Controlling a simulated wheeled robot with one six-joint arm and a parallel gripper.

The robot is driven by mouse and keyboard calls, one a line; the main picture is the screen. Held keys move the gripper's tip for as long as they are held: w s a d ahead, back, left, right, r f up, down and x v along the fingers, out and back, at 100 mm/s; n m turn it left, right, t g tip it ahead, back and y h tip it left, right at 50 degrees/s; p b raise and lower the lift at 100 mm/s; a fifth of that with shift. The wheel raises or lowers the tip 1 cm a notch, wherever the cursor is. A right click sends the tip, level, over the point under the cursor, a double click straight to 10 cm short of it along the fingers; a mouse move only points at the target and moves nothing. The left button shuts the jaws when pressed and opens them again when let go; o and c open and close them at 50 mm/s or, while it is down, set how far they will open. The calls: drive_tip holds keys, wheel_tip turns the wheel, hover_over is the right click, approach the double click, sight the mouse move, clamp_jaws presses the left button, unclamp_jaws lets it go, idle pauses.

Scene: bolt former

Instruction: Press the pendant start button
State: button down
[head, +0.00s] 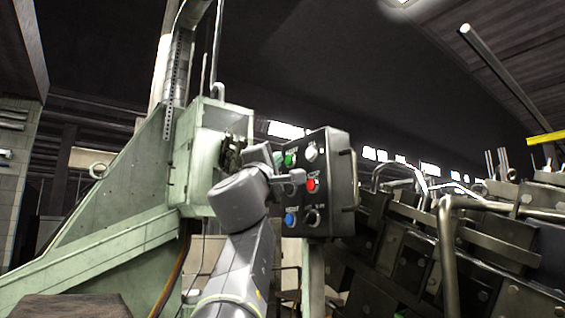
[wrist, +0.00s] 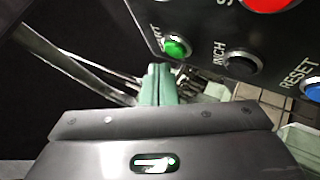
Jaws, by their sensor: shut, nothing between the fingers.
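The pendant (head: 334,160) is a dark box with coloured buttons, right of centre in the head view. Its green start button (head: 290,159) is at the upper left of the face. In the wrist view the start button (wrist: 177,47) is upper centre, its label partly cut off. My gripper (head: 278,160) is in front of the pendant's left side, close to the green button. Its pale green fingers (wrist: 160,68) are shut together and empty, with the tips just below and left of the button in the wrist view. I cannot tell whether they touch it.
A black INCH button (wrist: 243,62), a blue RESET button (wrist: 312,88) and a red button (wrist: 270,3) are on the same face. A handle (head: 350,180) is on the pendant's right side. The pale green machine (head: 130,220) stands left, dark machinery (head: 430,240) right.

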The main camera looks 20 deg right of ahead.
drive_tip(key=shift+d, duration=0.15)
drive_tip(key=shift+w+d, duration=0.15)
drive_tip(key=shift+d, duration=0.1)
